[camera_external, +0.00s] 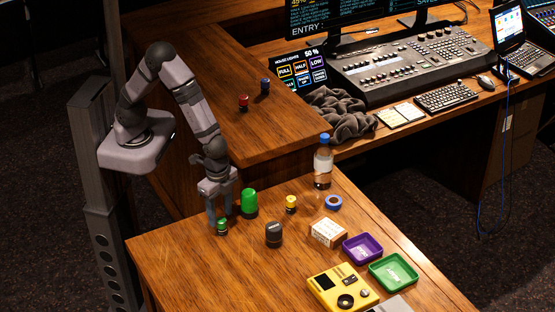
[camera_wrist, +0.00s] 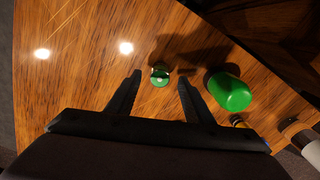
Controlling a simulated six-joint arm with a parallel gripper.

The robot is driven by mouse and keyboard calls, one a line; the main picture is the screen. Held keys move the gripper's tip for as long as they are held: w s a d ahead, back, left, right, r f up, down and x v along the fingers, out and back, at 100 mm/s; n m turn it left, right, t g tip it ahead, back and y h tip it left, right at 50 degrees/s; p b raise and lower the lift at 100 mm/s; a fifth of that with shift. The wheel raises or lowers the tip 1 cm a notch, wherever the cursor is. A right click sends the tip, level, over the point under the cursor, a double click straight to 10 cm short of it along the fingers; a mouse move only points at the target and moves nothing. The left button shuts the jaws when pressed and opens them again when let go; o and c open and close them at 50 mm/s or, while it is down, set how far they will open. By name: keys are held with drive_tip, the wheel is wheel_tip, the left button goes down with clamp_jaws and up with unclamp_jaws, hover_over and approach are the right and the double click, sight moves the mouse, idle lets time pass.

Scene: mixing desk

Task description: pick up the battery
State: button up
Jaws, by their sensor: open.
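The battery (camera_external: 222,227) is a small green upright cylinder on the near wooden desk, at the left of the group of objects. In the wrist view the battery (camera_wrist: 160,75) shows from above as a green disc with a pale metal top. My gripper (camera_external: 221,213) points down at the battery. Its two dark fingers are open and empty, with the battery showing in the gap between the fingertips in the wrist view (camera_wrist: 159,80). I cannot tell exactly how far the tips are above the desk.
A larger green cylinder (camera_external: 250,203) stands close to the right of my gripper. The desk left and in front of the battery is clear.

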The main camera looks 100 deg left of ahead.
sight(221, 220)
drive_tip(key=shift+w+f+p, duration=0.1)
drive_tip(key=shift+f+p, duration=0.9)
drive_tip(key=shift+f, duration=1.65)
clamp_jaws()
